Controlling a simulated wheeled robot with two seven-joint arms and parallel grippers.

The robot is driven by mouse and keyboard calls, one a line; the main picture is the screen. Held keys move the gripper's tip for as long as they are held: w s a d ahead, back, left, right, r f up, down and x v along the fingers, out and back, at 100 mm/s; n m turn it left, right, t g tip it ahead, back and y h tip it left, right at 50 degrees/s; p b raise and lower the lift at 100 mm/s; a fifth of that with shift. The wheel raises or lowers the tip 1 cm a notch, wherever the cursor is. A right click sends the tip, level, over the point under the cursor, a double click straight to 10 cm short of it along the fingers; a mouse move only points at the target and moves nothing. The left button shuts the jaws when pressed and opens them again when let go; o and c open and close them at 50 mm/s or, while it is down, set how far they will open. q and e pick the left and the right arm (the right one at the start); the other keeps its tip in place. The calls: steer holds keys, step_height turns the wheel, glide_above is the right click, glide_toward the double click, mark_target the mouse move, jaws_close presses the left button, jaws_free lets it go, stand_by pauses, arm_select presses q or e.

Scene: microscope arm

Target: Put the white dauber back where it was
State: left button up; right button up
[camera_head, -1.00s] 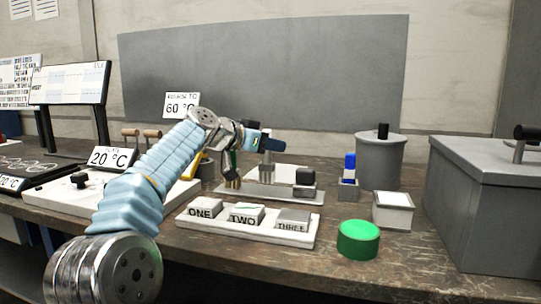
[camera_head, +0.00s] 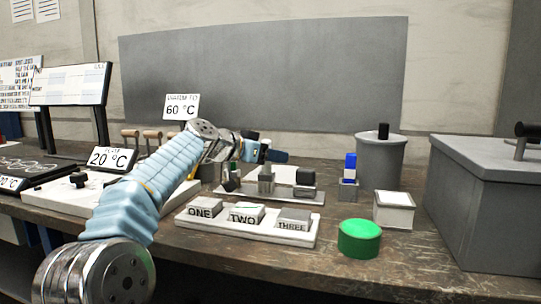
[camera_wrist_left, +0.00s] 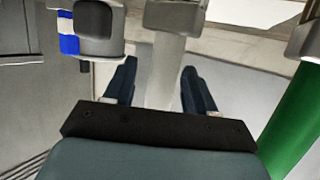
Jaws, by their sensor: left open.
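My left gripper (camera_head: 272,155) is over the grey stand plate (camera_head: 290,197) near the middle of the bench. In the left wrist view its two dark fingers (camera_wrist_left: 160,88) are apart, one on each side of a pale upright post (camera_wrist_left: 164,75). I cannot tell whether this post is the white dauber or whether the fingers touch it. Small grey and black parts stand on the plate below the gripper, partly hidden by it. A blue-topped piece (camera_head: 350,163) stands upright in a small grey holder (camera_head: 348,190) to the right. My right gripper is out of view.
A tray marked ONE, TWO, THREE (camera_head: 245,228) lies in front of the plate. A green round pot (camera_head: 359,238), a white-topped box (camera_head: 394,210), a grey canister (camera_head: 380,160) and a large grey box (camera_head: 485,205) stand to the right. Bare bench shows at the front right.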

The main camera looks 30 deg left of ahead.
arm_select(q)
steer(key=shift+r, duration=0.25)
steer(key=b+v, duration=0.1)
steer(key=v, duration=1.1)
stand_by(0.8)
